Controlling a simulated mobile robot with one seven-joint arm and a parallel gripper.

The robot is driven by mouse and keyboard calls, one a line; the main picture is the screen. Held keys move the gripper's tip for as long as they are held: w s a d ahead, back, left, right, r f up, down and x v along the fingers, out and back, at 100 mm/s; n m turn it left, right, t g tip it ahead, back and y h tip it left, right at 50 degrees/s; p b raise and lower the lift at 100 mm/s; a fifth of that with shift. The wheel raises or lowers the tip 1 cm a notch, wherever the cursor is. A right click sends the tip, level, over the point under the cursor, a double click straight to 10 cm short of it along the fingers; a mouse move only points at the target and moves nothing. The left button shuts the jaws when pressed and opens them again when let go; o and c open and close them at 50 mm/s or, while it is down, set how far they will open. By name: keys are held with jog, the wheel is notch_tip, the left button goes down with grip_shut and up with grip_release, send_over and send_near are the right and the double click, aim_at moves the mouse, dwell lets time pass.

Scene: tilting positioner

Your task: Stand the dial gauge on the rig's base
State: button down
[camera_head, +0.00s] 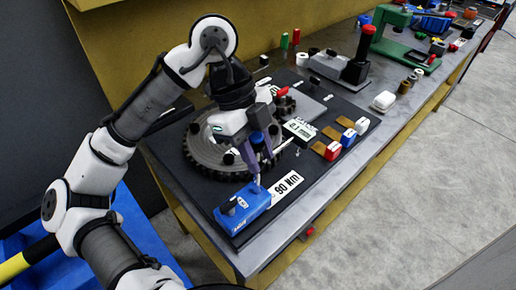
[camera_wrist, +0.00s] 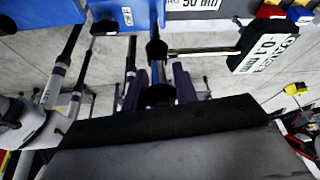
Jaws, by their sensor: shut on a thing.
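My gripper (camera_head: 258,160) is over the front edge of the rig's round toothed table (camera_head: 205,168). In the wrist view, its purple fingers (camera_wrist: 162,85) are closed around a dark upright post. I take this to be the dial gauge, whose label block also shows in the head view (camera_head: 300,129). The rig's dark base plate (camera_head: 205,193) lies under the round table. Whether the post's foot touches anything is hidden.
A blue box (camera_head: 243,208) with a black knob is on the plate's near corner, close below my fingers. Red, blue and white blocks (camera_head: 347,136) stand to the right. A green press (camera_head: 400,40) is farther back.

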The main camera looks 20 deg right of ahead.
jog(key=shift+f+b, duration=0.45)
jog(key=shift+f, duration=0.35)
jog(key=c, duration=1)
grip_release()
jog(key=v, duration=1.4)
jog(key=shift+s, duration=0.15)
